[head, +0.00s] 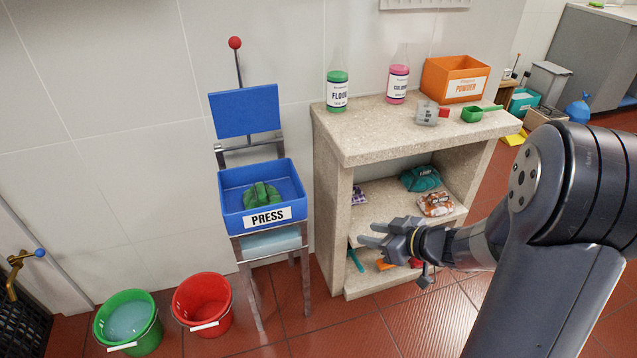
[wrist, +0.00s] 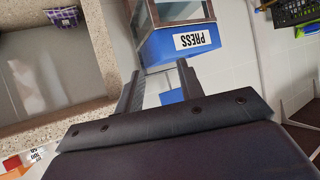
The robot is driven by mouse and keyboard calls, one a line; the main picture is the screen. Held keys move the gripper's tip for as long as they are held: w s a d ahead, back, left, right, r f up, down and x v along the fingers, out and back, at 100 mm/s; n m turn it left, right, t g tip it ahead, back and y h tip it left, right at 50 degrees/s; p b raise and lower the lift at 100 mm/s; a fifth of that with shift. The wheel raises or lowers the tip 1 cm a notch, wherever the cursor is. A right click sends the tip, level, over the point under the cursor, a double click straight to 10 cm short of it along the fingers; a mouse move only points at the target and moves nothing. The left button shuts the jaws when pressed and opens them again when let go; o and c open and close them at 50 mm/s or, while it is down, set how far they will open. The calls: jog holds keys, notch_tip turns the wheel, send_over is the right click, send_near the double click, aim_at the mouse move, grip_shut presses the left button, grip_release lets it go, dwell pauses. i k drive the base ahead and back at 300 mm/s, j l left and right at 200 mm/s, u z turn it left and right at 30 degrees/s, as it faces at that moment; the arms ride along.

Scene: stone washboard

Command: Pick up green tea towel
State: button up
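A crumpled green cloth, which looks like the green tea towel (head: 262,194), lies in the blue tray (head: 231,223) labelled PRESS. The tray's front also shows upside down in the wrist view (wrist: 165,55), where the cloth cannot be seen. My gripper (head: 364,234) is to the right of the tray and lower in the picture, in front of the stone shelf unit. In the wrist view my gripper (wrist: 159,68) has its two fingers apart with nothing held between them.
The stone shelf unit (head: 333,190) holds a teal cloth (head: 421,178) and other cloths; bottles and an orange powder box (head: 455,80) stand on top. A blue plate (head: 245,110) rises behind the tray. A red bucket (head: 203,306) and green bucket (head: 128,321) stand at lower left.

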aim_at(261, 194)
jog(key=j+z, duration=0.3)
jog(key=j, duration=0.45)
jog(key=j+z, duration=0.35)
jog(key=j, duration=0.45)
jog(key=k+j+z, duration=0.1)
jog(key=j+z, duration=0.2)
jog(key=j, duration=0.8)
